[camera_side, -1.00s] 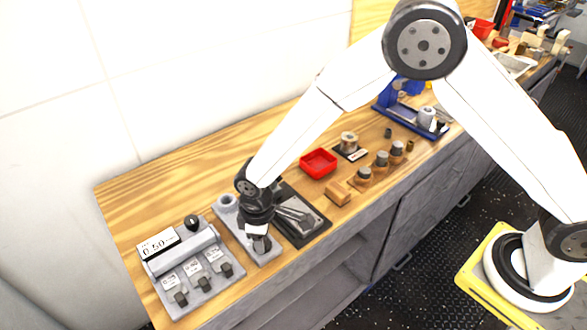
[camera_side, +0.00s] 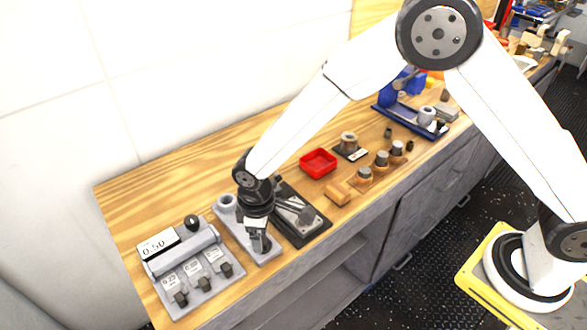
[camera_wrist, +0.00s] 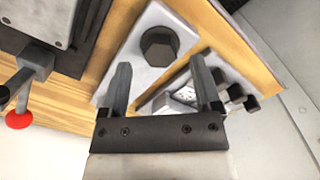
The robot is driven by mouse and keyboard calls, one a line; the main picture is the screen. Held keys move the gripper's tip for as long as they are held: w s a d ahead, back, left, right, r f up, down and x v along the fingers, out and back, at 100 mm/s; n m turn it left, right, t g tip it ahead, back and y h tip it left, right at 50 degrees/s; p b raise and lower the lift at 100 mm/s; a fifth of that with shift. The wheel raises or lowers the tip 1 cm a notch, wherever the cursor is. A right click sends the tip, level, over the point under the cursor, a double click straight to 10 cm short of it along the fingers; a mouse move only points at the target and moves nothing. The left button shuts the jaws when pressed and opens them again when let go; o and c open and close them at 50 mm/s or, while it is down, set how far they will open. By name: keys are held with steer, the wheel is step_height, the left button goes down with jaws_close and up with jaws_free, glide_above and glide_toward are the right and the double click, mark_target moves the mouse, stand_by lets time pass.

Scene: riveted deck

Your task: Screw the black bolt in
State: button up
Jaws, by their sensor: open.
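The black bolt (camera_wrist: 158,47) shows its dark hexagonal head in the wrist view, standing on a light grey plate (camera_wrist: 150,78). In the side view the bolt (camera_side: 262,244) is at the near end of the grey plate (camera_side: 268,259), partly hidden by my gripper. How deep it sits cannot be told. My gripper (camera_side: 258,230) is above the bolt and points down. In the wrist view my gripper (camera_wrist: 160,64) is open, with one finger to each side of the bolt head and a gap on both sides.
A grey rack with labelled dark pegs (camera_side: 192,268) stands close on the left. A black base with a metal plate and lever (camera_side: 300,218) is close on the right. A red tray (camera_side: 318,163) and wooden block (camera_side: 337,194) lie farther right. The left back of the bench is bare.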

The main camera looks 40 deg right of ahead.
mark_target(265, 238)
steer(key=shift+r, duration=2.9)
steer(key=shift+d+r, duration=0.15)
steer(key=shift+d, duration=0.3)
steer(key=s+d+r+m+t, duration=0.1)
steer(key=s+d+m, duration=0.3)
steer(key=d, duration=0.7)
steer(key=s+d+r+m+t, duration=0.1)
steer(key=s+d+r+m, duration=0.2)
steer(key=s+d, duration=0.5)
steer(key=d+m, duration=0.1)
steer(key=d, duration=0.2)
steer(key=shift+d+r+m+t, duration=0.3)
steer(key=shift+r+m, duration=0.1)
